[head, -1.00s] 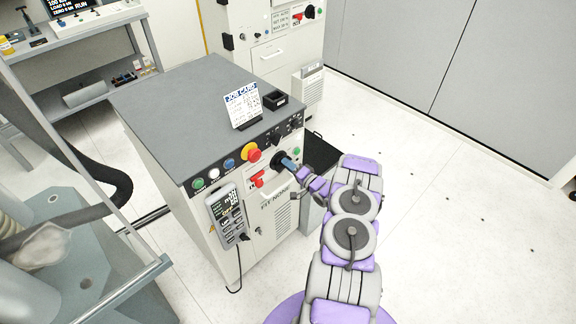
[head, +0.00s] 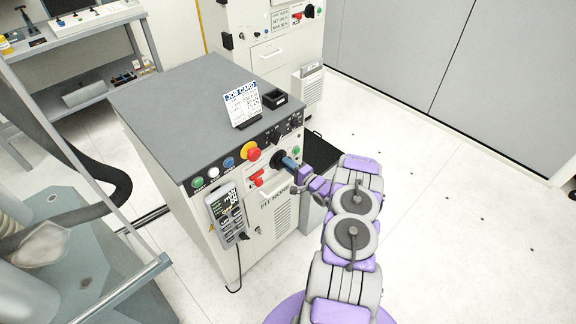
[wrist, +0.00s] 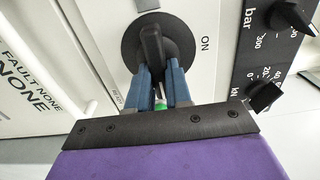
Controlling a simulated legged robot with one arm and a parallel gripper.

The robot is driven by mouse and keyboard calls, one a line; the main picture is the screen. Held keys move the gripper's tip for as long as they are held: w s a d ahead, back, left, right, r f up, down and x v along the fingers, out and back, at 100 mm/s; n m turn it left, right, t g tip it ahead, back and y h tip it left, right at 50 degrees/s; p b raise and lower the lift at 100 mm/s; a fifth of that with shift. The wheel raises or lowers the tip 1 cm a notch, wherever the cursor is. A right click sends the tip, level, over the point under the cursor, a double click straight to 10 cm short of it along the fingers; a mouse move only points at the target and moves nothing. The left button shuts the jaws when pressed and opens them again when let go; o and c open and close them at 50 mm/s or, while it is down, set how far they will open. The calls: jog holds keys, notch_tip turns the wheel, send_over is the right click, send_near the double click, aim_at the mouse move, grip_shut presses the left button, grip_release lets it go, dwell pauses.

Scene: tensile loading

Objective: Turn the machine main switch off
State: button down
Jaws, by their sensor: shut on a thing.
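The main switch is a black round rotary knob (head: 277,157) on the front panel of the grey-topped machine cabinet (head: 190,95). In the wrist view its raised handle (wrist: 152,42) stands upright in the picture, with the word ON on the panel to its right. My gripper (head: 290,163) is at the switch. In the wrist view its two blue fingers (wrist: 158,78) are shut on the lower part of the handle, one on each side.
Beside the switch are a red emergency button (head: 253,154) on a yellow base and a red padlock-like piece (head: 257,179). A grey pendant (head: 227,215) hangs at the front left. A job card (head: 242,104) stands on top. The floor at right is clear.

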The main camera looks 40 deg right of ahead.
jog(key=shift+s+d, duration=0.1)
jog(key=shift+d, duration=0.1)
jog(key=c, duration=1.5)
grip_release()
jog(key=o, duration=0.5)
jog(key=shift+d+f, duration=0.15)
jog(key=shift+d, duration=0.05)
jog(key=shift+c, duration=0.2)
jog(key=shift+a, duration=0.1)
jog(key=shift+a, duration=0.1)
jog(key=s+d+p, duration=0.1)
jog(key=s+p, duration=0.1)
jog(key=s, duration=1.5)
jog(key=shift+d, duration=0.3)
jog(key=shift+f, duration=0.1)
